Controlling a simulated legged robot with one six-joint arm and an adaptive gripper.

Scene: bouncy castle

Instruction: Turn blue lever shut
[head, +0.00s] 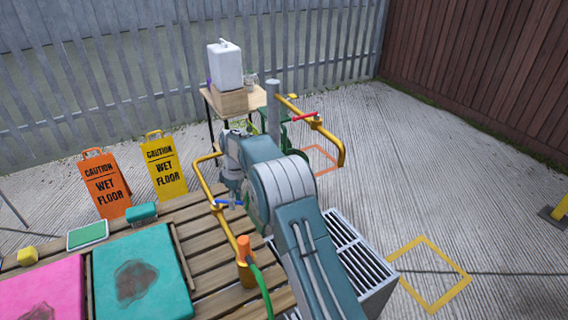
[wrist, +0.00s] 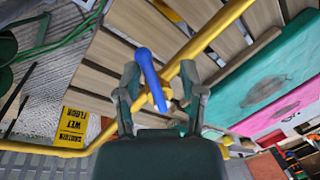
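The blue lever (wrist: 149,72) sits on a yellow pipe (wrist: 218,25) in the wrist view. It points up and a little left, at an angle to the pipe. My gripper (wrist: 160,78) is open, with one finger on each side of the lever and a gap on both sides. The lever's pivot end (wrist: 161,103) is close to my palm. In the head view the blue lever (head: 230,203) shows on the near yellow pipe (head: 222,217), beside the wooden slats. My arm partly hides my gripper there.
A red lever (head: 304,115) is on another yellow pipe (head: 339,150) behind my arm. An orange fitting with a green hose (head: 262,283) stands at the near pipe's end. A slatted pallet (head: 205,245) holds teal and pink mats. A metal grate (head: 352,248) lies right. Open concrete lies further right.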

